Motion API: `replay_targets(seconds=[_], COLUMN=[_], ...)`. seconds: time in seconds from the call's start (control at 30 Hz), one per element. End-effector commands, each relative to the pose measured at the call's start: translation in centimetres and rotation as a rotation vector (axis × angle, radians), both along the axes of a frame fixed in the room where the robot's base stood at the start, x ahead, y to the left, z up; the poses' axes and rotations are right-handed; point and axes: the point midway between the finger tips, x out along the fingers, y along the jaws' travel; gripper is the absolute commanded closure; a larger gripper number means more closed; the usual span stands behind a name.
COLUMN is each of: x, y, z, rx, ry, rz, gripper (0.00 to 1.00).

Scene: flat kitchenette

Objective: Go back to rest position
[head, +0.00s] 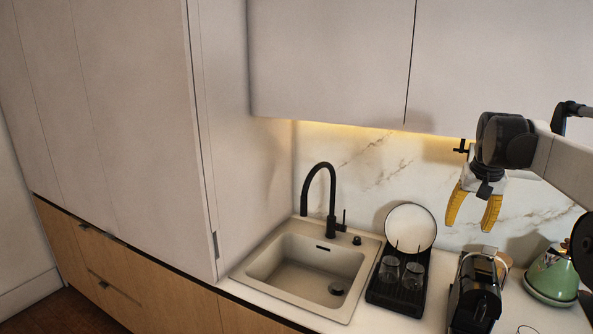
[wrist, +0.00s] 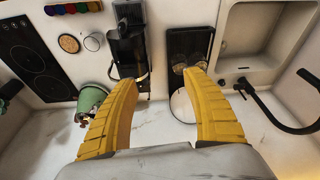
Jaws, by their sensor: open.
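My gripper (head: 472,211) has yellow fingers and hangs from my arm at the right of the head view, in front of the marble backsplash. It points down, above the counter between the dish rack and the coffee machine. In the wrist view my gripper (wrist: 163,88) shows two yellow fingers spread apart, with nothing between them. It is open and empty, and its fingers touch no object that I can see.
A sink (head: 307,267) with a black faucet (head: 331,200) is left of a black dish rack (head: 394,291) holding a white plate (head: 410,228) and glasses. A black coffee machine (head: 474,299) and green kettle (head: 551,274) stand right. Upper cabinets (head: 330,60) hang above; a hob (wrist: 35,60) shows in the wrist view.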

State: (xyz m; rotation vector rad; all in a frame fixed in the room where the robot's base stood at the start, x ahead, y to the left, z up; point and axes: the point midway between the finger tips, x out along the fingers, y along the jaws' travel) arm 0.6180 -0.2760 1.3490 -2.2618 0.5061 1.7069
Motion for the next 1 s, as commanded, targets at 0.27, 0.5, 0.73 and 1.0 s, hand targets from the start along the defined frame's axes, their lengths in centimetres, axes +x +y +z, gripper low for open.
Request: replay_targets(seconds=[0.27, 0.5, 0.73, 1.0], x=[-9.0, -18.6, -24.4, -25.6], y=[14.5, 23.2, 27.0, 27.7], z=[-6.4, -15.8, -23.4, -24.9], rx=[-0.046, -0.069, -0.075, -0.075], ry=[-0.128, -0.244, -0.321, -0.338], rz=[0.182, 0.328, 0.418, 0.437], gripper=[0.42, 0.42, 0.42, 0.42])
